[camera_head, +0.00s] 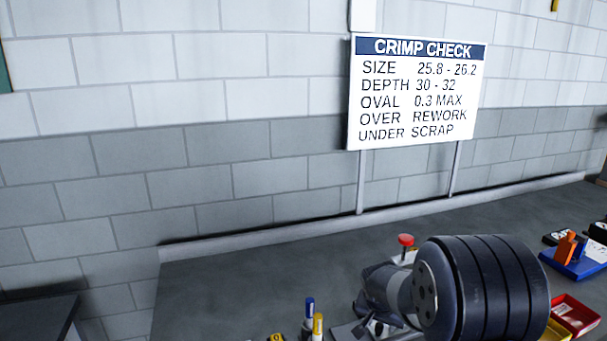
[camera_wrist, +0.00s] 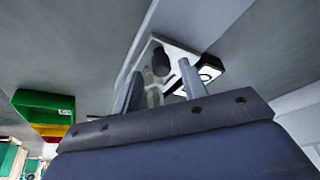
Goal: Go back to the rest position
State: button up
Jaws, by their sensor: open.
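My gripper (camera_wrist: 159,70) shows in the wrist view with its two pale fingers apart. Nothing is held between them. Beyond the fingers is a pale plate (camera_wrist: 152,47) with a dark round part on it. A black and white item (camera_wrist: 209,70) lies beside it, partly hidden by the right finger. In the head view my dark ribbed arm fills the lower right, and I cannot make out the fingers there.
The grey bench (camera_head: 230,290) runs along a block wall with a crimp check sign (camera_head: 415,92). A red button (camera_head: 405,240), blue and yellow markers (camera_head: 318,326), a red bin (camera_head: 574,316) and a blue holder (camera_head: 572,264) stand around my arm. The bench's left part is clear.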

jog(key=shift+w+a+f, duration=0.1)
jog(key=shift+a+f, duration=0.25)
jog(key=shift+f, duration=0.15)
jog(key=shift+a, duration=0.45)
jog(key=shift+s+r, duration=0.15)
jog(key=shift+s, duration=0.05)
